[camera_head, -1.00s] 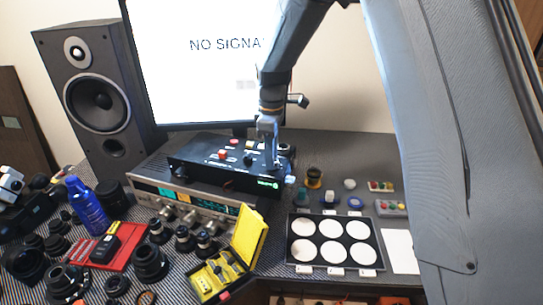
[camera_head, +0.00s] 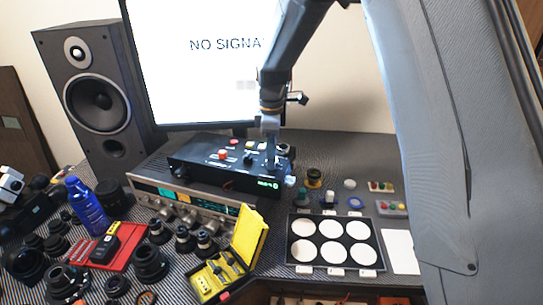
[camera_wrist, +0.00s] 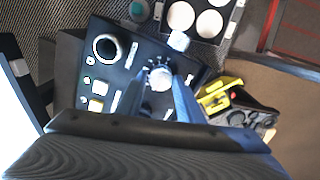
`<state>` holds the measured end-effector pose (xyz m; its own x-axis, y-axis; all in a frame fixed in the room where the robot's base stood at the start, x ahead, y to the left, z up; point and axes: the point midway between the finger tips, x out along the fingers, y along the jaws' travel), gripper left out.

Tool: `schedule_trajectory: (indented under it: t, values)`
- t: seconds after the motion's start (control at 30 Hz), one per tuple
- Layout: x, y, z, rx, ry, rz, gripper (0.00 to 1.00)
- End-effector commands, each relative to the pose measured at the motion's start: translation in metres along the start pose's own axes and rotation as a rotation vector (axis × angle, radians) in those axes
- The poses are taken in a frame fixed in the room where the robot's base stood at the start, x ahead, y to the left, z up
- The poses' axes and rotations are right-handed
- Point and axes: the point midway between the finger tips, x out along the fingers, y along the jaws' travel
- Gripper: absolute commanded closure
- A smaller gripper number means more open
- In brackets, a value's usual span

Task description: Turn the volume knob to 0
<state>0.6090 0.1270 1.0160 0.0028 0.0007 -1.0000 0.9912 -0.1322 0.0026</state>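A black control box (camera_head: 205,173) lies on top of a silver receiver. It carries buttons, sliders and a green-lit readout (camera_head: 267,184). My gripper (camera_head: 271,167) points down at the right part of the box. In the wrist view, a round knob (camera_wrist: 160,76) with pale marks around it sits between the tips of my gripper (camera_wrist: 160,82). One finger is on each side of the knob. Whether the fingers press on it is too small to tell. In the head view my gripper hides the knob. The knob's label and the readout's digits are not legible.
The silver receiver (camera_head: 150,186) is under the box. A yellow case (camera_head: 246,240) stands open in front. A tray with white discs (camera_head: 291,262) lies to the right. A monitor (camera_head: 195,60) and a speaker (camera_head: 97,100) stand behind. Several lenses crowd the left.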

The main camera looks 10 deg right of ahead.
Motion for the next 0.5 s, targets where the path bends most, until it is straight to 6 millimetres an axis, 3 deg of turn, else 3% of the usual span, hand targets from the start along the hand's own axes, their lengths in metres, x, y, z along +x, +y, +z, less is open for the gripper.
schedule_trajectory:
  t: [0.07, 0.37, 0.5]
  values:
    - [0.000, 0.000, 0.000, 0.000, 0.000, 0.001, 0.52]
    - [0.000, -0.001, 0.000, 0.001, -0.001, -0.001, 0.52]
    - [-0.011, 0.001, 0.000, 0.001, 0.000, 0.002, 0.52]
